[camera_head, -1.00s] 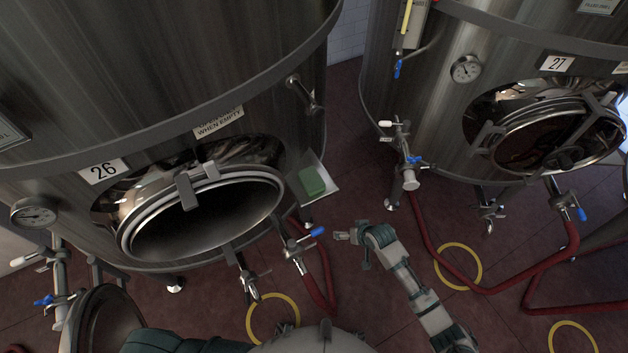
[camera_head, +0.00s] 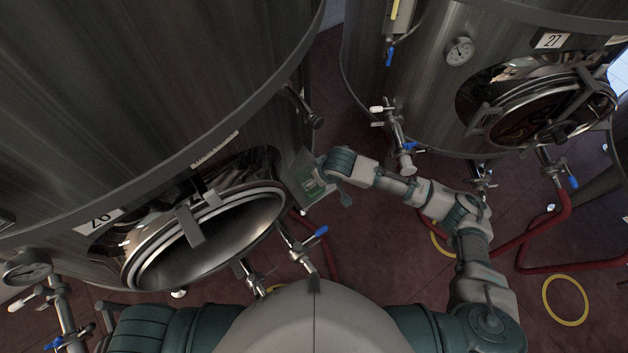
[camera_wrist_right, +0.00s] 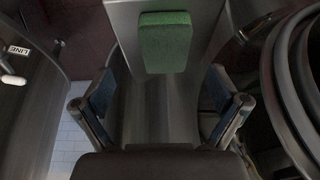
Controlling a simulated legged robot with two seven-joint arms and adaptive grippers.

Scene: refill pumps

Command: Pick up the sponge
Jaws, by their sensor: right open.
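The green sponge (camera_wrist_right: 165,42) sits on a small metal shelf (camera_wrist_right: 199,18) fixed to the side of the left tank. In the head view the sponge (camera_head: 309,180) is partly covered by my right gripper (camera_head: 320,174), which is close to it. In the right wrist view my right gripper (camera_wrist_right: 160,108) is open, its two fingers apart with nothing between them. The sponge lies ahead of the fingers, roughly centred between them. My left gripper is not in view.
Tank 26, with its open round hatch (camera_head: 210,235), stands just left of the shelf. A valve with a blue handle (camera_head: 314,238) is below the shelf. Tank 27 (camera_head: 420,80) stands at the back right. Red hoses (camera_head: 530,255) run along the floor.

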